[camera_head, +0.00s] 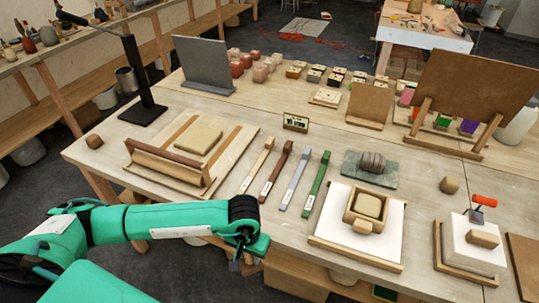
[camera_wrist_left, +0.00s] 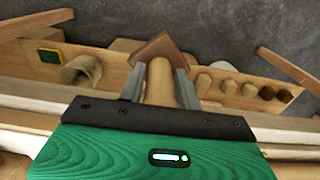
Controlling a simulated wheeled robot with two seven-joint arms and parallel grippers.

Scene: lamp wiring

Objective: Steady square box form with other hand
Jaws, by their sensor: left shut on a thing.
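The square box form (camera_head: 352,215) is a small wooden frame around a lump of clay (camera_head: 368,205). It sits on a white slab in a wooden tray (camera_head: 325,243) at the table's front right. My left gripper (camera_head: 246,262) is at the table's front edge, to the left of the form and apart from it. In the left wrist view my left gripper (camera_wrist_left: 158,88) is shut on a tan round wooden handle (camera_wrist_left: 160,78) with a brown square piece (camera_wrist_left: 162,46) at its far end. In the head view the held tool is hardly seen. My right gripper is not in view.
Several coloured bars (camera_head: 292,183) lie between my left arm and the tray. A green slab (camera_head: 351,167) with a grey lump is behind the form. A white block (camera_head: 462,246) with a red-handled tool stands to the right. A slab roller-like wooden board (camera_head: 222,160) lies left.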

